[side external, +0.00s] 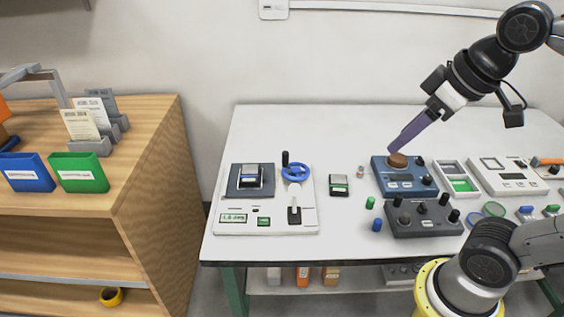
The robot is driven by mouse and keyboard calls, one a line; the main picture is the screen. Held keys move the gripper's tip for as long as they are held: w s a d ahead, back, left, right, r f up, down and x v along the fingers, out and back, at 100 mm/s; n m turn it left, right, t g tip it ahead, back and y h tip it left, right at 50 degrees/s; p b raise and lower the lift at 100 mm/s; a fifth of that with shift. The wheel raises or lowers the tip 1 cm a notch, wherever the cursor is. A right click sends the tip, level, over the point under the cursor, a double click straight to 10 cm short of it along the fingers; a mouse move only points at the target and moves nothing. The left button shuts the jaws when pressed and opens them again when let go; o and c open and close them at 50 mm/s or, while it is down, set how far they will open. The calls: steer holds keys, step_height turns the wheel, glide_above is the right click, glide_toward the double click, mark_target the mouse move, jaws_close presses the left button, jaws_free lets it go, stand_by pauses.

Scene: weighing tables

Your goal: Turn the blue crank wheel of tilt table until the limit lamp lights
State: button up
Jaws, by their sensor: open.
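The tilt table (305,220) is a white panel at the left of the white table. Its blue crank wheel (295,172) lies at the panel's upper right, with a black upright knob (285,158) beside it. A dark platform (233,188) bears a small block-like item (250,178). A display (233,217) and a small green piece (263,221) sit at the front; I cannot tell whether a limit lamp is lit. My gripper (391,150) is open, far right of the wheel. Its purple fingers overlap a brown round piece (398,160); contact is unclear.
A blue instrument (405,183) lies below my gripper, with a dark grey knobbed box (425,217) in front. A small device (339,186) and small green and blue pieces lie between these and the tilt table. The table's back left is clear. A wooden shelf (150,150) stands left.

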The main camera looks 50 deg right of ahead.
steer(key=w+r+g, duration=0.1)
steer(key=w+r, duration=0.4)
steer(key=w, duration=0.5)
steer(key=g, duration=0.5)
glide_above(286, 152)
step_height(286, 152, down, 17)
step_height(286, 152, down, 14)
steer(key=shift+a, duration=0.15)
jaws_close()
